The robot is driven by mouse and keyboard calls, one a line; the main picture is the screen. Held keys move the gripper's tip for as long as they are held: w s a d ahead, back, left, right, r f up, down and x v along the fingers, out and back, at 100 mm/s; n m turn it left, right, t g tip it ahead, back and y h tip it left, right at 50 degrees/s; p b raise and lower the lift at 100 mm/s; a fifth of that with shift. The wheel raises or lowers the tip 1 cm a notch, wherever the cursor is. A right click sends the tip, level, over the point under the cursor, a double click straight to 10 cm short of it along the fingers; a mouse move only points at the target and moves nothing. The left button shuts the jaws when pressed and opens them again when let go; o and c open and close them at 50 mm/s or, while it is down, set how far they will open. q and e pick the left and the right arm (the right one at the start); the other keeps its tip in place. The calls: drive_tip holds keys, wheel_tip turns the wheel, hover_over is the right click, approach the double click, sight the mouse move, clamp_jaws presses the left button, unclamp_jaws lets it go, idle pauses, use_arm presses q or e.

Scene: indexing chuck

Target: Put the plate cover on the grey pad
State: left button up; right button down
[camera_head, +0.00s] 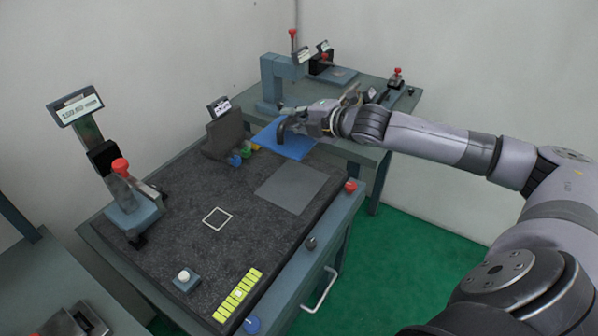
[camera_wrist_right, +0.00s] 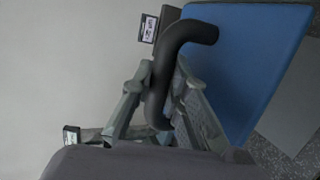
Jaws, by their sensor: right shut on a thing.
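The plate cover (camera_head: 290,145) is a flat blue plate with a dark curved handle (camera_head: 284,127). It is at the back right of the dark work mat, behind the grey pad. My right gripper (camera_head: 296,128) is shut on the handle. The right wrist view shows the fingers (camera_wrist_right: 160,100) around the black handle (camera_wrist_right: 180,50), with the blue plate (camera_wrist_right: 245,55) beside it. I cannot tell whether the plate touches the mat. The grey pad (camera_head: 291,188) lies flat and bare on the mat. My left gripper is out of view.
A dark block (camera_head: 223,137) with coloured knobs stands just left of the cover. A red-knobbed fixture (camera_head: 130,190), a white square outline (camera_head: 217,218) and a yellow strip (camera_head: 237,295) are farther left and front. A second table (camera_head: 345,88) stands behind.

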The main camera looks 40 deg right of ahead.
wheel_tip(320, 180, down, 13)
drive_tip(key=shift+r, duration=0.2)
wheel_tip(320, 180, down, 3)
drive_tip(key=shift+f, duration=0.2)
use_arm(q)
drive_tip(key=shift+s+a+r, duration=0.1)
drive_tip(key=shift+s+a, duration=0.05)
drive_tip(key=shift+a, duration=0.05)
use_arm(e)
drive_tip(key=shift+f, duration=0.5)
drive_tip(key=c, duration=2)
unclamp_jaws()
drive_tip(key=shift+f, duration=0.2)
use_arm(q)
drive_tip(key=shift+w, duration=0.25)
use_arm(e)
drive_tip(key=o, duration=0.4)
drive_tip(key=shift+o, duration=0.2)
drive_tip(key=shift+r, duration=0.2)
